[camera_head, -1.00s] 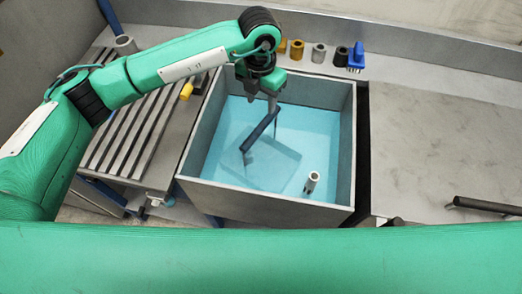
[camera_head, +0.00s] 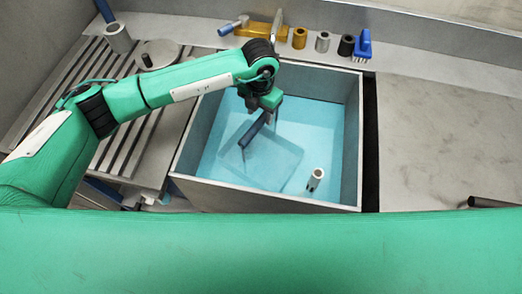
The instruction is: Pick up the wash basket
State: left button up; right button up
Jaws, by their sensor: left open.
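The wash basket (camera_head: 272,158) is a pale, see-through square tray lying in the blue liquid of the grey tank (camera_head: 184,181). Its dark blue bar handle (camera_head: 252,131) rises above it at a slant. My left gripper (camera_head: 268,116) points down into the tank at the upper end of the handle. Its fingers are open and partly hidden by the wrist; I cannot tell whether they straddle or touch the handle. My right gripper is not in view.
A small grey cylinder (camera_head: 315,179) stands in the tank's near right corner. Several small cylinders and a blue brush (camera_head: 363,45) stand on the back ledge. A slatted rack (camera_head: 135,140) is left of the tank. The bench (camera_head: 450,140) at right is mostly bare.

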aim_at(261, 125)
pick_arm(q)
jog(key=shift+s+f+p, duration=0.2)
jog(key=shift+f+p, duration=0.15)
jog(key=shift+f, duration=0.1)
jog(key=f, duration=0.1)
jog(key=f+p, duration=0.1)
jog(key=f, duration=0.1)
jog(key=shift+s+d+f, duration=0.15)
jog(key=shift+s+f, duration=0.15)
jog(key=shift+f, duration=0.5)
jog(key=shift+c, duration=0.2)
jog(key=shift+r, duration=0.1)
grip_shut()
